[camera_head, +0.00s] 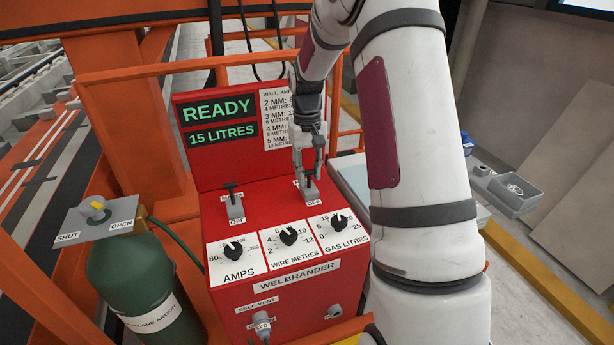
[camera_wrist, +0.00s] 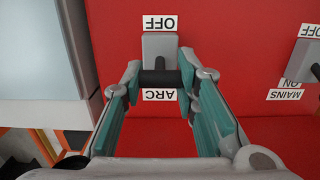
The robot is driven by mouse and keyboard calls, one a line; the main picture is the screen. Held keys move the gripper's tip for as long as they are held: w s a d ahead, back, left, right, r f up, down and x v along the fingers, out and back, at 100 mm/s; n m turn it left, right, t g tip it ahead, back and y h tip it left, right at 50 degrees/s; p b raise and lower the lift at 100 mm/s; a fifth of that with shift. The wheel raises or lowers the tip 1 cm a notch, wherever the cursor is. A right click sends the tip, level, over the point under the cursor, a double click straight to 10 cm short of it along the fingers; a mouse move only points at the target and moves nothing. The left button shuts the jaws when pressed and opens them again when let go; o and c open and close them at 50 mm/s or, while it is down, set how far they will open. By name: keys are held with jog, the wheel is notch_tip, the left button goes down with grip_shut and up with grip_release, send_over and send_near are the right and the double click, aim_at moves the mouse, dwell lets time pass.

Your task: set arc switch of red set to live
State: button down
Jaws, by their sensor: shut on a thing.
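The red welding set (camera_head: 275,290) stands in front of me, with the words "READY" and "15 LITRES" on its dark display (camera_head: 218,121). The arc switch (camera_head: 312,193) is a grey block with a black handle, at the right of its sloping panel. In the wrist view the arc switch (camera_wrist: 160,46) has an "OFF" label at one end and an "ARC" label at the other. My gripper (camera_wrist: 160,78) is shut on the black handle, which shows nearer the "ARC" label. Any wording beside "ARC" is hidden. In the head view my gripper (camera_head: 309,172) is above the switch.
The mains switch (camera_head: 235,207) is left of the arc switch, its handle toward the "MAINS" label. Three black dials, including the wire dial (camera_head: 289,236), sit below the switches. A green gas cylinder (camera_head: 135,275) stands left. Orange rails (camera_head: 120,75) surround the set.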

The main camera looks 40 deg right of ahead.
jog(key=shift+w+g, duration=0.2)
jog(key=shift+g, duration=0.1)
jog(key=c, duration=1.2)
grip_release()
jog(key=shift+c, duration=0.2)
notch_tip(320, 180, up, 12)
jog(key=w, duration=0.1)
jog(key=shift+w+d, duration=0.25)
jog(key=shift+w, duration=0.05)
